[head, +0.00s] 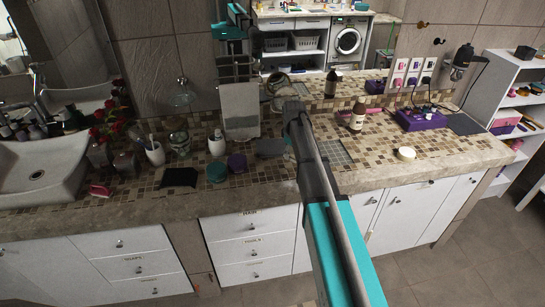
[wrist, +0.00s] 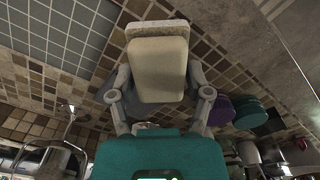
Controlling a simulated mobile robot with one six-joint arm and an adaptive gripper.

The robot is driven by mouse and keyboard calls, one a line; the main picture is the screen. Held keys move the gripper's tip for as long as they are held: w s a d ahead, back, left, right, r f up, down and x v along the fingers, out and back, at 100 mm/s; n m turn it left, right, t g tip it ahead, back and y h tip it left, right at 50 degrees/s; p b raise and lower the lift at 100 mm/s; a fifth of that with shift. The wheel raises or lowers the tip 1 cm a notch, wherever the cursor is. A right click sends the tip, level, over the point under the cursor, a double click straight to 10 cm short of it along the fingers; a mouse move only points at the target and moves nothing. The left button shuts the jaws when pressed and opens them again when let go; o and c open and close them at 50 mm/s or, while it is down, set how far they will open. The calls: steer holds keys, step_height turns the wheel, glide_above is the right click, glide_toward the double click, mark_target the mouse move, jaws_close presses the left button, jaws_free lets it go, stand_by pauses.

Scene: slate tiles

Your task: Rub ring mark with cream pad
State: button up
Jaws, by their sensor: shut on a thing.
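The cream pad (wrist: 158,70) is a rounded block between the two fingers of my gripper (wrist: 158,95) in the wrist view. My gripper is shut on it, above the mosaic counter (wrist: 65,80). I cannot tell whether the pad touches the counter. I cannot make out a ring mark in either view.
A purple jar (head: 237,163) and a teal jar (head: 216,172) stand left of my arm, near a black cloth (head: 180,177). A brown bottle (head: 357,115), a pale round piece (head: 405,153) and a purple box (head: 422,118) are to the right. A grey tiled patch (head: 334,153) lies beside my arm.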

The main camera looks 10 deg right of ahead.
steer(key=w+a+f+n+b, duration=0.1)
steer(key=a+f+b, duration=0.1)
steer(key=a, duration=0.7)
steer(key=shift+w+a+n, duration=0.2)
steer(key=shift+w+n, duration=0.05)
steer(key=shift+n, duration=0.15)
steer(key=shift+f, duration=0.2)
